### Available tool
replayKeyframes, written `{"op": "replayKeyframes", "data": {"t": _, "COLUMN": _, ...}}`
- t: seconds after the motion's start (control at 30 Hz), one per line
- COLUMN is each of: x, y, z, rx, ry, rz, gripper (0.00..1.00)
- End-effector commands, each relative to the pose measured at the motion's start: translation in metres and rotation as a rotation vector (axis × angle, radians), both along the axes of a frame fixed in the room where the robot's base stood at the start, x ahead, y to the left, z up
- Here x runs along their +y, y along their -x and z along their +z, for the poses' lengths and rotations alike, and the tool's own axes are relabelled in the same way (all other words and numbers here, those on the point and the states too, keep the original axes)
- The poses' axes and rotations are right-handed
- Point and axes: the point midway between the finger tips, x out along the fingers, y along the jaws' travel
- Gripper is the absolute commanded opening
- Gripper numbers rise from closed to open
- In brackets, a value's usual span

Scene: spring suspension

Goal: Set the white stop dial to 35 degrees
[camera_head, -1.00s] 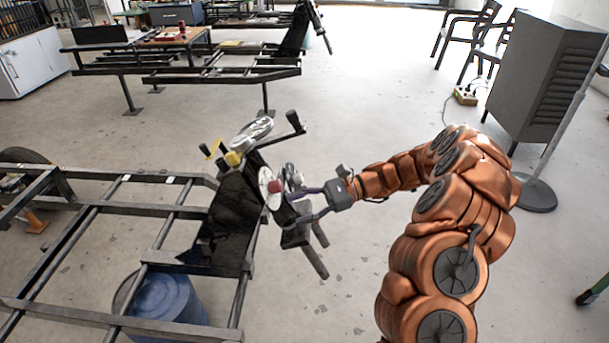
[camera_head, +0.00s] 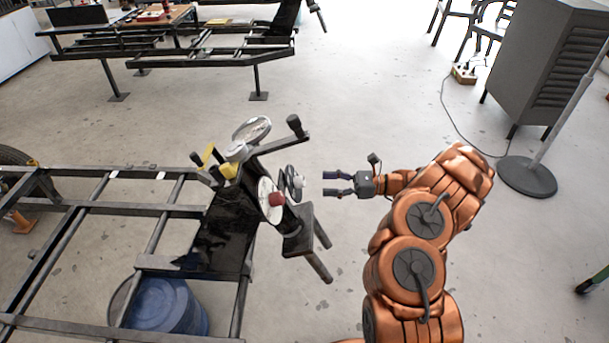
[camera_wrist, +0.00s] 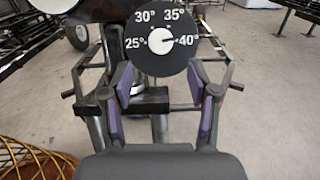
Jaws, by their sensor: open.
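The white stop dial (camera_wrist: 161,41) is a round knob at the centre of a black disc (camera_wrist: 158,62) marked 25°, 30°, 35° and 40°. A short dark mark on the knob appears to point right, toward 40°. In the head view, the dial assembly (camera_head: 293,182) is mostly edge-on and its numbers cannot be read. My gripper (camera_head: 326,183) is open and empty, just right of the dial and apart from it. In the wrist view, the gripper's purple-padded fingers (camera_wrist: 163,90) stand apart below the disc.
A larger white disc with a red knob (camera_head: 277,199) sits left of the dial. A crank handle (camera_head: 296,127) is above, and a dark seat-like plate (camera_head: 298,235) below. A black frame (camera_head: 100,210) and blue barrel (camera_head: 165,305) are left. The floor behind my gripper is clear.

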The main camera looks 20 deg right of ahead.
Motion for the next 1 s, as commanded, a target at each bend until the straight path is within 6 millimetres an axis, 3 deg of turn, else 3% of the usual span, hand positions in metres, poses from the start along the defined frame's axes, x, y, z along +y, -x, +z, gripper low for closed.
{"op": "replayKeyframes", "data": {"t": 0.17, "x": 0.007, "y": -0.004, "z": 0.001, "rx": 0.0, "ry": -0.001, "rz": -0.012, "gripper": 0.6}}
{"op": "replayKeyframes", "data": {"t": 0.6, "x": 0.059, "y": -0.021, "z": 0.001, "rx": 0.0, "ry": -0.001, "rz": -0.014, "gripper": 0.6}}
{"op": "replayKeyframes", "data": {"t": 0.9, "x": 0.063, "y": -0.022, "z": 0.0, "rx": -0.001, "ry": 0.001, "rz": -0.013, "gripper": 0.6}}
{"op": "replayKeyframes", "data": {"t": 1.0, "x": 0.064, "y": -0.022, "z": 0.0, "rx": -0.001, "ry": 0.001, "rz": -0.013, "gripper": 0.49}}
